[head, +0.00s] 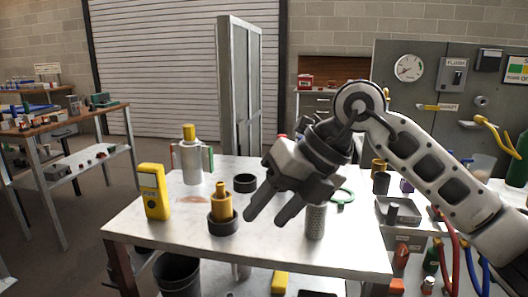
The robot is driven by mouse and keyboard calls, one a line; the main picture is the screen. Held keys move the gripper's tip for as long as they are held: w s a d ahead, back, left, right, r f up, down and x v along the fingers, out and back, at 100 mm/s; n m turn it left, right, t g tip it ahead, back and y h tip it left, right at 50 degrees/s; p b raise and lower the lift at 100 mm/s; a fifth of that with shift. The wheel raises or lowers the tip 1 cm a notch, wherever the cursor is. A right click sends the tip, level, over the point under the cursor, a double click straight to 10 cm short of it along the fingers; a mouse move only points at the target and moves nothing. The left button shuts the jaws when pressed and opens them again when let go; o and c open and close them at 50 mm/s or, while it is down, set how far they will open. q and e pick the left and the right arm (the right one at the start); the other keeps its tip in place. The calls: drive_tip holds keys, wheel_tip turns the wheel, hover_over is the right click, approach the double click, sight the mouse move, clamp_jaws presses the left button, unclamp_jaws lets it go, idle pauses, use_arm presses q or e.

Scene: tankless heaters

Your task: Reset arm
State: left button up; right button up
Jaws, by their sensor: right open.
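My right arm comes in from the right, and its gripper (270,212) hangs above the white table (170,230) with its fingers apart and nothing between them. The fingers point down and left, near a grey perforated cylinder (316,222) that stands just behind or beside them. A brass fitting (221,203) stands upright in a dark ring (223,225) to the left of the fingers. My left gripper is not in view.
On the table are a yellow meter (154,192), a metal canister (190,158) with a yellow cap, an empty dark ring (245,183) and a green ring (343,196). A grey panel (400,90) with a gauge stands behind. The table's front left is clear.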

drive_tip(key=s+a+r+m+g+y+p, duration=0.3)
drive_tip(key=s+a+y, duration=0.45)
drive_tip(key=y, duration=0.65)
drive_tip(key=w+d+f+m+t+h, duration=0.2)
drive_tip(key=d+f+m+t, duration=0.15)
drive_tip(key=m+t, duration=0.6)
drive_tip(key=w+d+f+m+t+h, duration=0.1)
drive_tip(key=w+d+f+m+t, duration=0.3)
drive_tip(key=m+t, duration=0.6)
drive_tip(key=s+d+f+m+h, duration=0.2)
drive_tip(key=d+f+m+h, duration=0.5)
drive_tip(key=f+m+h, duration=0.35)
drive_tip(key=s+d+f+m+g+h, duration=0.2)
drive_tip(key=s+f+m+g, duration=0.1)
drive_tip(key=s+f, duration=0.3)
drive_tip(key=s+d+f+m+g+h+p, duration=0.1)
drive_tip(key=s+d+f+m+g+h, duration=0.1)
drive_tip(key=s+f, duration=0.5)
wheel_tip(320, 180, down, 2)
drive_tip(key=shift+d+m+g, duration=0.4)
drive_tip(key=shift+d+g, duration=0.35)
drive_tip(key=shift+g, duration=0.1)
